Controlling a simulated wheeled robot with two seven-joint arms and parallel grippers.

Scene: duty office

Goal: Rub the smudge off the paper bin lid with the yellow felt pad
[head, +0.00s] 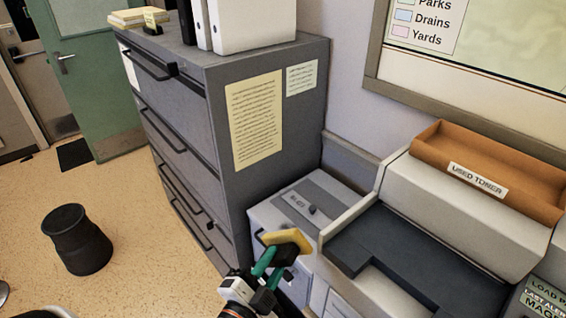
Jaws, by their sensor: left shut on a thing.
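A low, pale bin (264,216) with a grey lid stands between the filing cabinet and the copier; it appears to be the paper bin. Its lid (335,196) carries a small label and a small dark spot (312,210); I cannot tell whether the spot is a knob or the smudge. My left gripper (276,262), with teal fingers, is shut on the yellow felt pad (287,238). The pad is tilted and overlaps the bin's near edge in the picture, and I cannot tell whether it touches. My right gripper is out of view.
A tall grey filing cabinet (279,137) stands left of the bin, with binders on top. The copier (395,240) with an orange used-toner tray (490,165) stands at the right. A black stool (76,240) is on the floor at the left; the floor around it is open.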

